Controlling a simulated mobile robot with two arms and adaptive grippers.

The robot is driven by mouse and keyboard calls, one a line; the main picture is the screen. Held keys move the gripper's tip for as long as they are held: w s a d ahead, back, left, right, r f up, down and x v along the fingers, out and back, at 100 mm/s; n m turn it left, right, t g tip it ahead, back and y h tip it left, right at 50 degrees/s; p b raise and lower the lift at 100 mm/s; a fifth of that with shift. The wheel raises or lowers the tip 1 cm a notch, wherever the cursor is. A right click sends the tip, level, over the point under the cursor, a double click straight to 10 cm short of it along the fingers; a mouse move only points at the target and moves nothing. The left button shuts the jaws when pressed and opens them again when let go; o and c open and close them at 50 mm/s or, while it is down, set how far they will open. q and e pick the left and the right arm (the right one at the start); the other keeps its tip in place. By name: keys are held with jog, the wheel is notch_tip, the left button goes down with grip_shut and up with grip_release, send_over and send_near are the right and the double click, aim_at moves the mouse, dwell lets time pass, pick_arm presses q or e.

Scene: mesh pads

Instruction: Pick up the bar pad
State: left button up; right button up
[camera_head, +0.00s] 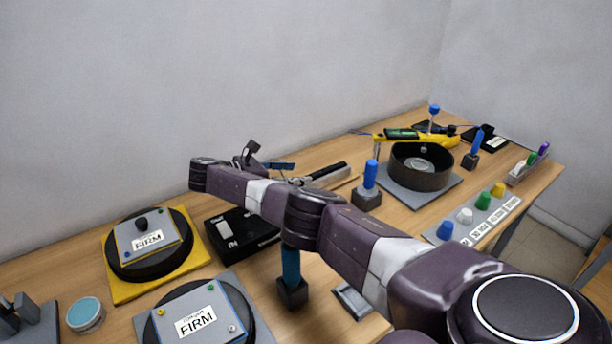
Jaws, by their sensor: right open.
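I cannot tell for sure which thing is the bar pad. A dark and silver bar-shaped piece (330,174) lies on a tan base just beyond my right arm, and a small grey plate (352,300) lies on the near side of the arm, partly covered by it. My right arm reaches in from the lower right across the table. My right gripper (264,158) is open and mostly hidden behind the arm, left of the bar-shaped piece. I see nothing held in it. My left gripper does not show.
Two round black pads with FIRM plates stand at the left, one on a yellow base (118,293). A black switch box (240,236) sits beside them. Blue-handled blocks (367,196), a dark round pan (420,176) and a strip of coloured knobs (484,228) crowd the right.

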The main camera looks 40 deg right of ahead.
aim_at(316, 173)
jog(key=shift+w+f, duration=0.25)
jog(key=shift+f, duration=0.1)
jog(key=shift+d+f+b, duration=0.1)
jog(key=shift+d+b, duration=0.2)
jog(key=b+x, duration=0.3)
jog(key=x, duration=0.3)
jog(key=shift+d+f, duration=0.1)
jog(key=shift+d, duration=0.1)
jog(key=shift+s+d+b, duration=0.1)
jog(key=shift+d+b, duration=0.2)
jog(key=shift+d, duration=0.1)
jog(key=shift+c, duration=0.2)
grip_shut()
